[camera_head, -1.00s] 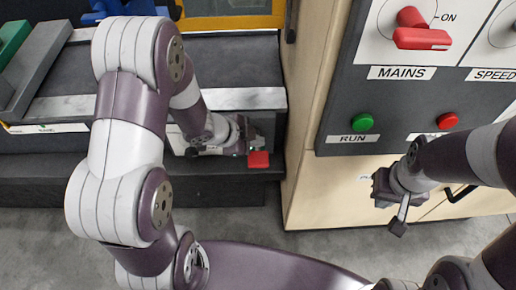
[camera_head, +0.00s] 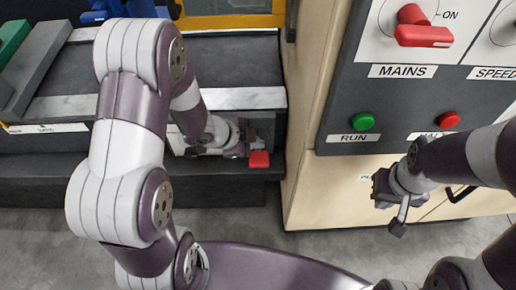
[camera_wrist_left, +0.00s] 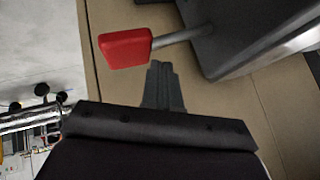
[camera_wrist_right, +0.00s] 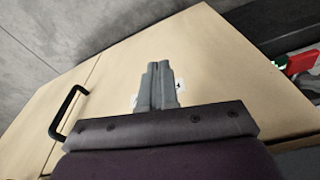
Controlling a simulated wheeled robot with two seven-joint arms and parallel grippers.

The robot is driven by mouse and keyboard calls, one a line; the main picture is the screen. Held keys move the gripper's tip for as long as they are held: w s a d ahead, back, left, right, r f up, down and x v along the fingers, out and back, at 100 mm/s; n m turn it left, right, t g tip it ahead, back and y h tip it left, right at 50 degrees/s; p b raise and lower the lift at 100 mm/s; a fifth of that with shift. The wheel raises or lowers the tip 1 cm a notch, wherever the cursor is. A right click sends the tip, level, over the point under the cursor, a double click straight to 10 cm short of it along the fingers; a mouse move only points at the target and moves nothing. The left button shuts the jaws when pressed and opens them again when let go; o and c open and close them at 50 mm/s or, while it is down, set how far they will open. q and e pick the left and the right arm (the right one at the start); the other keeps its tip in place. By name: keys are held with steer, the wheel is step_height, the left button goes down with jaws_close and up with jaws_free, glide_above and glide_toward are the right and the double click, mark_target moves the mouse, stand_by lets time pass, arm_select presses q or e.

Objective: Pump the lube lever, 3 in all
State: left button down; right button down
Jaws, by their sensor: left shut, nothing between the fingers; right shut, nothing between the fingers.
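The lube lever is a grey rod with a red block-shaped knob (camera_head: 259,159) on the front of the dark machine bed in the head view. In the left wrist view the red knob (camera_wrist_left: 125,48) and its rod stand out from a dark housing (camera_wrist_left: 235,35). My left gripper (camera_wrist_left: 161,68) is shut and empty, with its fingertips close beside the knob and rod. Whether it touches them I cannot tell. In the head view my left gripper (camera_head: 240,140) is partly hidden by its wrist. My right gripper (camera_wrist_right: 158,68) is shut and empty in front of the wooden cabinet.
The control panel carries a red MAINS handle (camera_head: 423,36), a green RUN button (camera_head: 363,121) and a red button (camera_head: 448,119). Below is a wooden cabinet (camera_head: 320,190) with a black handle (camera_wrist_right: 66,112). The grey floor (camera_head: 235,222) in front is clear.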

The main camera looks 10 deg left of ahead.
mark_target(257, 151)
arm_select(q)
steer(key=shift+s+f+b, duration=0.2)
steer(key=shift+f+b, duration=1.05)
steer(key=shift+f, duration=0.25)
stand_by(0.9)
steer(key=shift+r, duration=0.1)
stand_by(0.5)
steer(key=shift+w+r+p, duration=0.15)
steer(key=shift+r+p, duration=0.75)
steer(key=shift+p, duration=0.2)
steer(key=shift+w+r+p, duration=0.1)
steer(key=shift+r+p, duration=0.8)
steer(key=shift+p, duration=0.2)
steer(key=shift+r, duration=0.1)
steer(key=r+p, duration=0.4)
steer(key=p, duration=0.1)
steer(key=shift+w+a+r, duration=0.15)
steer(key=shift+w+r, duration=0.2)
steer(key=shift+r, duration=0.05)
